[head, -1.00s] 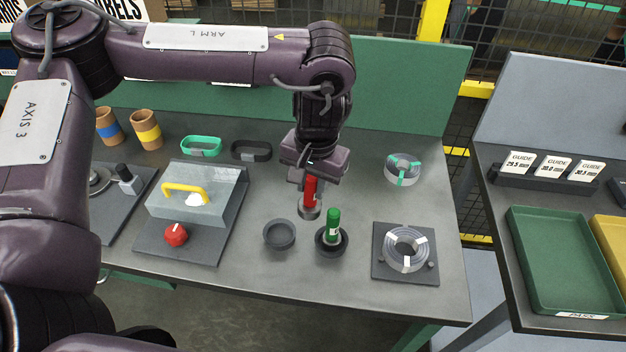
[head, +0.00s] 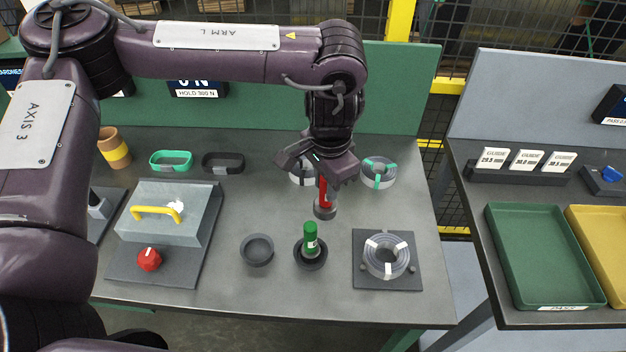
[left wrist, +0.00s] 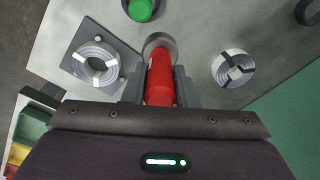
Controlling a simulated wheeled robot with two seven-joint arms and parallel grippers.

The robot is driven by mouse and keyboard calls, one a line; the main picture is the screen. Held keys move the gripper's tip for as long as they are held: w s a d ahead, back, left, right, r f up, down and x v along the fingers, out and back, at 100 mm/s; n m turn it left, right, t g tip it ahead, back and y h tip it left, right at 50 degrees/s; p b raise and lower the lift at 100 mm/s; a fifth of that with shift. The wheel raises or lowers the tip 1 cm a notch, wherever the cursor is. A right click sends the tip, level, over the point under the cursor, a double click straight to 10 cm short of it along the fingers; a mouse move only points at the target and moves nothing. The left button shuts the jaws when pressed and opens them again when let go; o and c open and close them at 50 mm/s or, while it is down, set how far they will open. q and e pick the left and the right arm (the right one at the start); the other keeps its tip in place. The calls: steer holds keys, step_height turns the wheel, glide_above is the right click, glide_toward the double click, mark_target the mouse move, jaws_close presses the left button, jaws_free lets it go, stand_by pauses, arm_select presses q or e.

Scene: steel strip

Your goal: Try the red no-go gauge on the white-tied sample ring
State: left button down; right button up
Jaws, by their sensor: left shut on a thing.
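My left gripper (head: 326,178) is shut on the red no-go gauge (head: 325,197), held by its red handle with the grey round end down, above the bench. The gauge also shows between the fingers in the left wrist view (left wrist: 160,82). The white-tied sample ring (head: 386,256) lies flat on a dark square plate (head: 362,281), to the right of and nearer than the gauge, apart from it. The ring also shows at upper left in the left wrist view (left wrist: 97,64). My right gripper is not in view.
The green gauge (head: 310,238) stands in a dark round holder; an empty holder (head: 257,250) is left of it. A teal-tied ring (head: 378,172) and a black-tied ring (head: 301,173) lie behind.

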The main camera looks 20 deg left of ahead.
arm_select(q)
steer(key=d+r+m+p, duration=0.1)
steer(key=d+m+p, duration=0.1)
steer(key=d+m, duration=1.2)
steer(key=m, duration=0.6)
steer(key=shift+d+r+g, duration=0.35)
steer(key=shift+d+g, duration=0.05)
steer(key=shift+s, duration=0.1)
step_height(320, 180, down, 7)
steer(key=b, duration=0.4)
steer(key=shift+f+b, duration=1.45)
steer(key=shift+f, duration=0.55)
stand_by(1.6)
steer(key=shift+r, duration=0.1)
steer(key=shift+p, duration=0.45)
stand_by(0.6)
